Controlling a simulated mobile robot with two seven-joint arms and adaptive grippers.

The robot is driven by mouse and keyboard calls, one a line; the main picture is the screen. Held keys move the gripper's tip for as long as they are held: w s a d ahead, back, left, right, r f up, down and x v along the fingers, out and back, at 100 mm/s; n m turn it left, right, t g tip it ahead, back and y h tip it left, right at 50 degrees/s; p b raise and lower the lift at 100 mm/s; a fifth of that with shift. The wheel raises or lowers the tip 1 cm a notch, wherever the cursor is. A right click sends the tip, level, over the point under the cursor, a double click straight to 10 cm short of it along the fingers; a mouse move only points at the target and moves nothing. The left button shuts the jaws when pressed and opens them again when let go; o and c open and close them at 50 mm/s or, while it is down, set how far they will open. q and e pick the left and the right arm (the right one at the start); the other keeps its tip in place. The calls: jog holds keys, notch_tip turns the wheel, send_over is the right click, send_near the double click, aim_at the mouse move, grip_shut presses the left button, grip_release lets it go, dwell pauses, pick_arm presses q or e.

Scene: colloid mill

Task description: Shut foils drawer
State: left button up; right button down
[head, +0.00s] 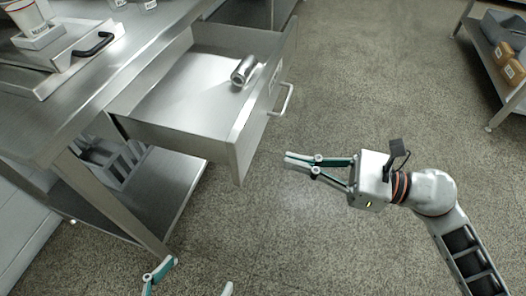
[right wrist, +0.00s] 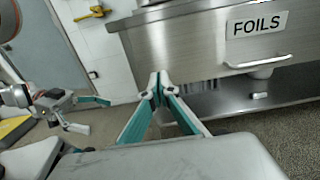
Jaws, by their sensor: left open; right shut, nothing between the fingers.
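The foils drawer (head: 190,125) is pulled open from the steel bench in the head view, with a shiny metal roll (head: 243,70) lying inside. Its front, marked FOILS (right wrist: 258,25), also shows in the right wrist view, with the bar handle (head: 286,100) on its outer face. My right gripper (head: 287,160) is shut and empty, its tips in front of the drawer front's near end and apart from it. My left gripper (head: 196,277) is open and empty at the bottom edge of the head view, nearer than the drawer; it also shows in the right wrist view (right wrist: 96,114).
The bench top (head: 110,60) carries a tray with a black handle (head: 93,44) and labelled cups. A lower shelf (head: 165,185) holds grey racks. A shelf unit (head: 497,65) with brown items stands at the right. The floor before the drawer is clear.

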aim_at(248, 151)
jog(key=x, duration=0.5)
jog(key=shift+w+a+f, duration=0.1)
jog(key=shift+a, duration=0.3)
jog(key=shift+w+a, duration=0.15)
jog(key=shift+a, duration=0.35)
pick_arm(q)
jog(key=shift+s+d+f, duration=0.15)
jog(key=shift+d, duration=0.15)
pick_arm(e)
jog(key=shift+a, duration=0.1)
